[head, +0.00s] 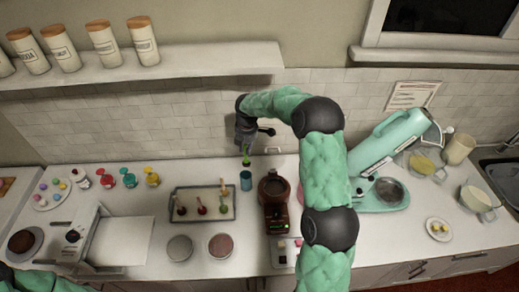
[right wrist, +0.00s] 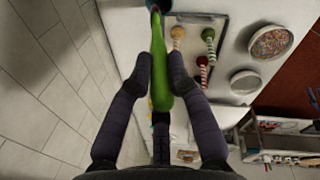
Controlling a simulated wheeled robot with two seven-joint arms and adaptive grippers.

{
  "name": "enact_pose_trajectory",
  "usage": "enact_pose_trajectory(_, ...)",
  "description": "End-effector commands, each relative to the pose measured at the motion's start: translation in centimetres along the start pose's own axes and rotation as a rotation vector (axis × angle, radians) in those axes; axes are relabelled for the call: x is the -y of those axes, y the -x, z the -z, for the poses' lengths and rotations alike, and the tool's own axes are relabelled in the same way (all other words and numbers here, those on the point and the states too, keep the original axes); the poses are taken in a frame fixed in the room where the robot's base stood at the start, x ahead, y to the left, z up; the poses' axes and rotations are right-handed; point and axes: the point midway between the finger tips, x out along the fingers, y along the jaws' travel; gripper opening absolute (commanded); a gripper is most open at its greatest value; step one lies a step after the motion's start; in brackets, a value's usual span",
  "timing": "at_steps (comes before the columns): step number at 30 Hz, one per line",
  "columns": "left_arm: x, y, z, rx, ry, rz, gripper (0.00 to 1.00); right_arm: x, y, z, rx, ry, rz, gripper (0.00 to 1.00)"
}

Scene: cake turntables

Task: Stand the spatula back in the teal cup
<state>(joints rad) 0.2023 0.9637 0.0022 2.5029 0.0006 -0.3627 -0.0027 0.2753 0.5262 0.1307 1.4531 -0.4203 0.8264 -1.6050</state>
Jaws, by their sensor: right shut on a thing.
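The green spatula (head: 246,157) is held between the fingers of my right gripper (head: 245,143), roughly upright just above the teal cup (head: 246,183). In the right wrist view the spatula (right wrist: 160,62) runs between the two dark fingers of the gripper (right wrist: 161,75) towards the cup (right wrist: 160,5), which is cut off at the top edge. I cannot tell whether the spatula's lower end is inside the cup's rim or just above it. My left gripper is out of view; only a bit of my left arm shows at the bottom left.
Left of the cup is a tray (head: 177,211) with several cake pops. Right of it is a dark brown machine (head: 276,206). Two round tins (head: 180,248) stand in front. A mint stand mixer (head: 385,140) is further right. The tiled wall rises close behind.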

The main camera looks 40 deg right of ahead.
Motion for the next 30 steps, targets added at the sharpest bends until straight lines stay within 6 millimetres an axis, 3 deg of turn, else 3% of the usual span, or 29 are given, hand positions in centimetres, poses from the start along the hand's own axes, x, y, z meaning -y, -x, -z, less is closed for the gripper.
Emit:
enact_pose_trajectory(11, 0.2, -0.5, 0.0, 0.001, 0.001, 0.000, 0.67, -0.3, -1.1, 0.6, 0.004, 0.002, -0.005, 0.00)
enact_pose_trajectory(30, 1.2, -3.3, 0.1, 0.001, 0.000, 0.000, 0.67, 0.4, -5.8, 0.7, 0.004, 0.001, -0.005, 0.00)
